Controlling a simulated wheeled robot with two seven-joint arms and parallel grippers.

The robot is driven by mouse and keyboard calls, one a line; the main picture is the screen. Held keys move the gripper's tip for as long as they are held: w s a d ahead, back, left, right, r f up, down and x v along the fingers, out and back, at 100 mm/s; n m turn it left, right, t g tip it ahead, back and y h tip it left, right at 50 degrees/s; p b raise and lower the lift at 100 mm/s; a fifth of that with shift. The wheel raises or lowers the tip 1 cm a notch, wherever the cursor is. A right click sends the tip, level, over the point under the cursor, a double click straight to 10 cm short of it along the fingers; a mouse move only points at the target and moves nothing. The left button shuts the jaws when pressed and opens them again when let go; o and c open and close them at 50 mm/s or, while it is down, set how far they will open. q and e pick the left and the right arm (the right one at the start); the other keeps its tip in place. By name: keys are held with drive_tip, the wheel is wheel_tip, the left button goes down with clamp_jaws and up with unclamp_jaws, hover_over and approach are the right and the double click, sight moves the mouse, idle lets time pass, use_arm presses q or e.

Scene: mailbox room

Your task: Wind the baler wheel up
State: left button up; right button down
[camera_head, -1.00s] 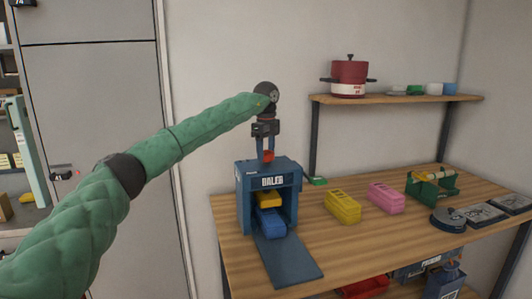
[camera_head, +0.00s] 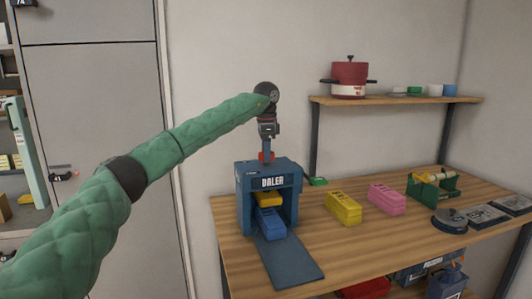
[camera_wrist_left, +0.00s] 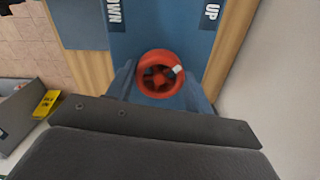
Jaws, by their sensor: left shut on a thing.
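The blue baler (camera_head: 272,183) stands at the left end of the wooden table, with a yellow block (camera_head: 268,199) above a blue block (camera_head: 269,221) in its open front. Its red wheel (camera_head: 261,156) is on top. My left gripper (camera_head: 266,154) points down from above and is shut on the wheel. In the left wrist view the red wheel (camera_wrist_left: 160,93) lies between the two fingers, its white mark at the upper right. The DOWN label (camera_wrist_left: 114,11) is left of it and the UP label (camera_wrist_left: 211,12) right. My right gripper is not in view.
A yellow block (camera_head: 343,208), a pink block (camera_head: 387,199) and a green holder (camera_head: 434,187) stand right of the baler on the table (camera_head: 370,245). A blue ramp (camera_head: 289,262) lies in front of the baler. A shelf (camera_head: 400,99) with a red pot (camera_head: 349,77) is at upper right.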

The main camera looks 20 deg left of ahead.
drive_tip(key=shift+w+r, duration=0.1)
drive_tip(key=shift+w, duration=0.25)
